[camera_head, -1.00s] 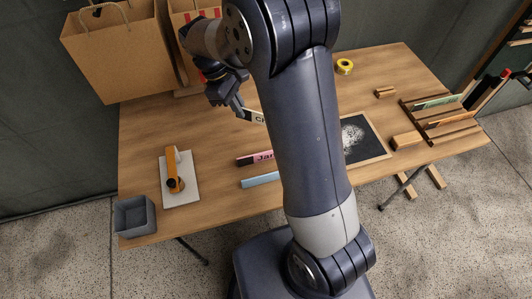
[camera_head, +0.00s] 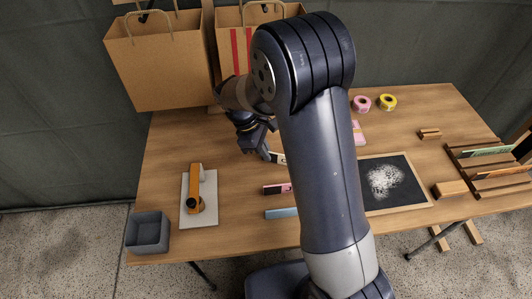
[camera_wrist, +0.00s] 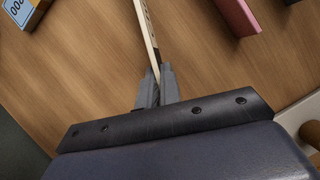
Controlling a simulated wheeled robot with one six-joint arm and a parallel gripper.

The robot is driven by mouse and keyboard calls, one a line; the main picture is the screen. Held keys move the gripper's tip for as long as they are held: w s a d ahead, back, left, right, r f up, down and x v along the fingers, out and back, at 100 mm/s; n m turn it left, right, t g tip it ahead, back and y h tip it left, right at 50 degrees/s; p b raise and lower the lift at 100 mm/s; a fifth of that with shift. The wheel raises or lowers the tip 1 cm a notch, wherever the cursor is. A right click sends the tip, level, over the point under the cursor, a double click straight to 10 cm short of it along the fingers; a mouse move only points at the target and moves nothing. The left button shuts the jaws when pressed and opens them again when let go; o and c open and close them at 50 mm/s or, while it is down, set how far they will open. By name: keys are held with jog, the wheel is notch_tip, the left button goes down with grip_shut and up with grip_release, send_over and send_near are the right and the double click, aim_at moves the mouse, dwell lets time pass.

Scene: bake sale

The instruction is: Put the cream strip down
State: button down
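The cream strip (camera_head: 278,158) with dark lettering shows beside my fingertips in the head view, partly hidden by my arm. In the wrist view the cream strip (camera_wrist: 148,35) is seen nearly edge-on, running up from between the fingers. My gripper (camera_head: 264,152) is shut on its near end, above the wooden table; the fingers also show in the wrist view (camera_wrist: 157,92). I cannot tell whether the strip touches the tabletop.
A pink strip (camera_head: 276,189) and a light-blue strip (camera_head: 280,213) lie nearby. A chalkboard (camera_head: 415,195) and slotted rack (camera_head: 475,160) are right. Paper bags (camera_head: 158,65) stand behind. An orange tool (camera_head: 195,190) and grey bin (camera_head: 148,232) are left.

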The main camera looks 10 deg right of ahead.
jog(key=shift+f, duration=0.5)
jog(key=c, duration=1.6)
grip_release()
jog(key=v, duration=1.2)
jog(key=shift+p, duration=0.35)
